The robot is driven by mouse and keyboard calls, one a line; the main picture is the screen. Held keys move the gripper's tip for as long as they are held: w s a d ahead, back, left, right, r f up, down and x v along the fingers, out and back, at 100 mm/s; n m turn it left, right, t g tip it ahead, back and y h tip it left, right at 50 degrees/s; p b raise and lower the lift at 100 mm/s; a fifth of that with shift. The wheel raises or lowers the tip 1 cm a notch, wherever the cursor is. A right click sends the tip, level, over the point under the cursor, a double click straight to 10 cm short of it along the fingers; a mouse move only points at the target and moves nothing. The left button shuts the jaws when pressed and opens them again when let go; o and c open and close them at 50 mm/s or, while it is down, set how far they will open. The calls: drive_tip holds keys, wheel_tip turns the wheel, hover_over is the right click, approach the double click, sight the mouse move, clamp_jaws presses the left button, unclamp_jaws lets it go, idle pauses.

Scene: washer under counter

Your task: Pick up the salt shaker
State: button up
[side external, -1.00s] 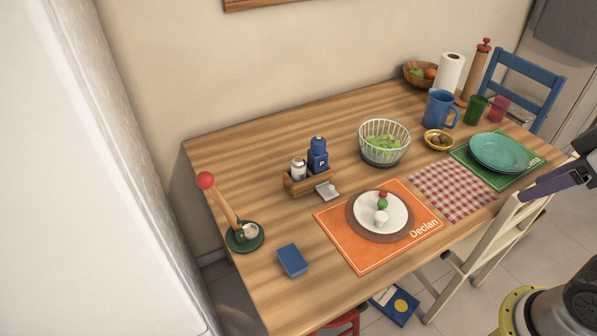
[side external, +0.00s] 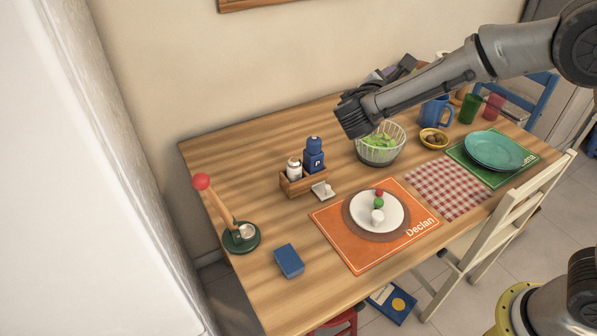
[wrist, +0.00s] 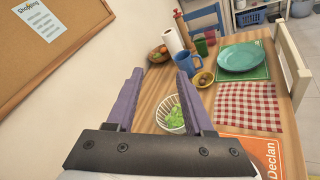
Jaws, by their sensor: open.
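The salt shaker (side external: 294,169), white with a grey metal top, stands upright in a small wooden caddy (side external: 302,185) on the table, in the side view. My gripper (side external: 395,70) is raised above the table, up and to the right of the caddy, apart from both shakers and partly hidden behind my wrist. In the wrist view its purple fingers (wrist: 159,74) are spread with nothing between them, facing the table's far end. The salt shaker is not in the wrist view.
A white wire bowl of greens (side external: 378,148) stands below my wrist. A blue mug (side external: 434,112), a yellow bowl (side external: 433,140) and teal plates (side external: 492,151) are to the right. An orange placemat (side external: 346,250) with a plate lies in front.

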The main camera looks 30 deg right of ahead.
drive_tip(key=w+a+f+n+t, duration=0.45)
drive_tip(key=a+f, duration=0.25)
drive_tip(key=a, duration=0.2)
drive_tip(key=a+f+n+t+y, duration=0.35)
drive_tip(key=a+f+n, duration=0.35)
drive_tip(key=a+f, duration=0.5)
drive_tip(key=n+y, duration=0.2)
drive_tip(key=y, duration=0.1)
approach(294, 167)
drive_tip(key=s, duration=0.1)
drive_tip(key=s+a, duration=0.1)
drive_tip(key=s+f, duration=0.1)
drive_tip(key=shift+s+a+f+h, duration=0.1)
drive_tip(key=shift+a+h, duration=0.05)
drive_tip(key=shift+h, duration=0.1)
drive_tip(key=x, duration=0.8)
drive_tip(key=shift+r, duration=0.2)
drive_tip(key=shift+a+r+x, duration=0.1)
drive_tip(key=shift+r+x, duration=0.05)
drive_tip(key=shift+x, duration=1.2)
drive_tip(key=shift+a+r+x, duration=0.1)
drive_tip(key=shift+r+x, duration=0.05)
drive_tip(key=shift+x, duration=1.25)
clamp_jaws()
